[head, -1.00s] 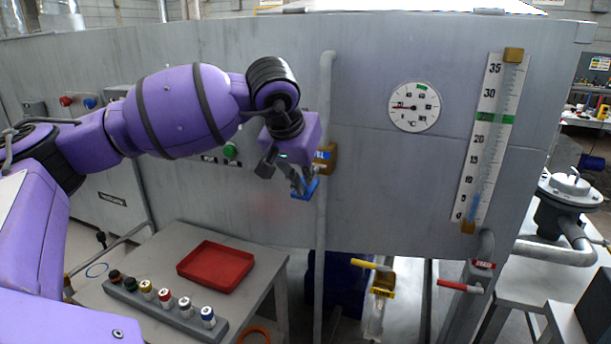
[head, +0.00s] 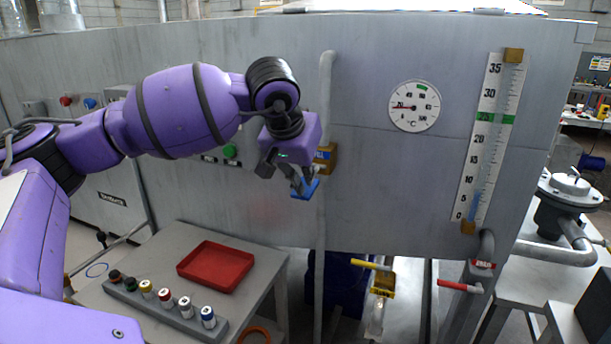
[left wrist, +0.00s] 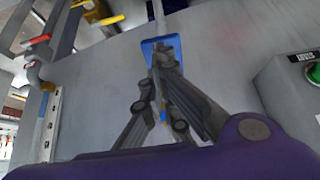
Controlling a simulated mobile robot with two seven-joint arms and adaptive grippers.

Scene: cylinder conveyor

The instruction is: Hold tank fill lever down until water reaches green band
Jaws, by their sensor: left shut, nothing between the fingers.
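My left gripper (head: 301,183) is shut, with nothing between its fingers. Its fingertips are at the blue lever paddle (head: 306,190), which sits below the brass valve block with a blue label (head: 325,158) on the pipe. In the left wrist view the closed fingertips (left wrist: 165,52) overlap the blue paddle (left wrist: 150,45); whether they press on it I cannot tell. The level gauge (head: 490,140) on the tank's right side has a green band (head: 495,118) at about 25. The blue water column (head: 474,206) stands low, between about 5 and 10. My right gripper is not in view.
A round dial (head: 414,107) is on the tank wall. A yellow-handled valve (head: 372,264) and a red-handled valve (head: 460,286) are low on the right. A table holds a red tray (head: 216,266) and a rack (head: 165,312) of several capped bottles. The wall between lever and gauge is mostly clear.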

